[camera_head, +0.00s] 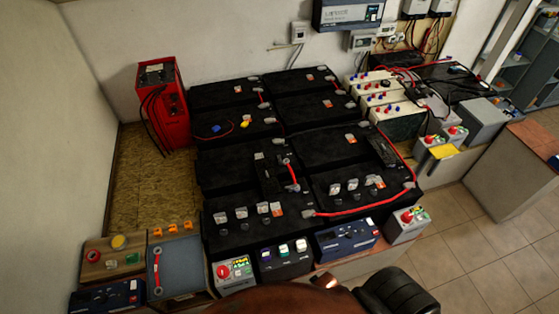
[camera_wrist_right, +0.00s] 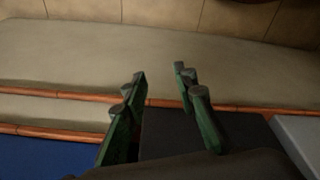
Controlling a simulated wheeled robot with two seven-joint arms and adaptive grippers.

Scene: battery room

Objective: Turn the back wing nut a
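No part is plainly recognisable as the back wing nut at this size. Small orange pieces (camera_head: 172,227) stand in a row at the back of the blue-grey panel (camera_head: 180,262) at the lower left; they may be wing nuts. A small blue piece (camera_head: 216,128) and a yellow piece (camera_head: 245,123) lie on a black battery farther back. My right gripper (camera_wrist_right: 160,72) shows in the right wrist view with its green fingers apart and nothing between them. Below it is a pale surface with a wooden edge. My left gripper is not in view.
Several black batteries (camera_head: 240,160) with red cables fill the middle. A red cabinet (camera_head: 163,105) stands at the back left. A wooden board (camera_head: 100,262) with a yellow button and a device with a red knob (camera_head: 232,272) are near the front. Tiled floor (camera_head: 480,245) is clear at right.

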